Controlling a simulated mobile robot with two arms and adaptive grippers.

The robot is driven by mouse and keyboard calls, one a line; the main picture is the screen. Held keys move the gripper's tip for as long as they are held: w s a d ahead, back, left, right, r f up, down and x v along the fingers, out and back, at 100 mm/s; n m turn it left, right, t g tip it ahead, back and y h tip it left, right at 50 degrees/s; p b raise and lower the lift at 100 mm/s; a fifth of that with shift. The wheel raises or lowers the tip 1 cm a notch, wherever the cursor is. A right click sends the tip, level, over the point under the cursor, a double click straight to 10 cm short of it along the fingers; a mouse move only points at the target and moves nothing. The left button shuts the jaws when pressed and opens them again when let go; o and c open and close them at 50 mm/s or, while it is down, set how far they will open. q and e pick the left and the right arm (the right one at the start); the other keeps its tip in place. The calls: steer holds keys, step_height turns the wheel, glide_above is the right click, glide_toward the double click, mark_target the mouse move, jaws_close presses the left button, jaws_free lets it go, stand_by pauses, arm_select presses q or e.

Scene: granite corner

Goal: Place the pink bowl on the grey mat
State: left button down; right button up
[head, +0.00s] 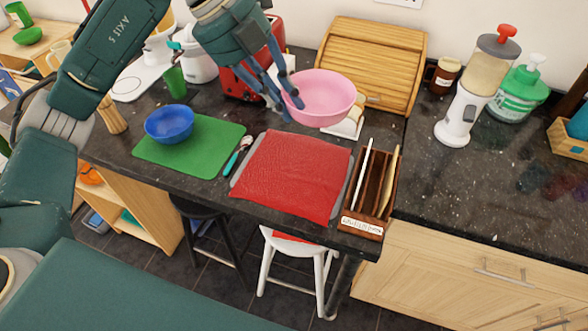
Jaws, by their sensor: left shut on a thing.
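The pink bowl (322,97) is held in the air above the dark counter, beyond the mat. My left gripper (286,101) is shut on the bowl's left rim. The grey mat (240,170) lies near the counter's front edge; a red cloth (293,175) covers most of it. Only grey strips show at the mat's left and right sides. My right gripper is not in view.
Left of the mat are a teal-handled utensil (234,160) and a blue bowl (169,123) on a green board (208,150). A wooden rack (372,200) stands close on the right. A bread box (372,60) and red toaster (239,84) are behind.

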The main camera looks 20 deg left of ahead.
arm_select(q)
steer(key=shift+w+a+r+n, duration=0.15)
steer(key=shift+a+r+n, duration=0.1)
steer(key=shift+n, duration=0.15)
steer(key=shift+f+t, duration=0.25)
steer(key=shift+t, duration=0.05)
step_height(320, 180, down, 14)
steer(key=shift+f+p, duration=0.25)
steer(key=shift+p, duration=0.85)
step_height(320, 180, down, 5)
steer(key=shift+r+p, duration=0.15)
steer(key=shift+p, duration=0.25)
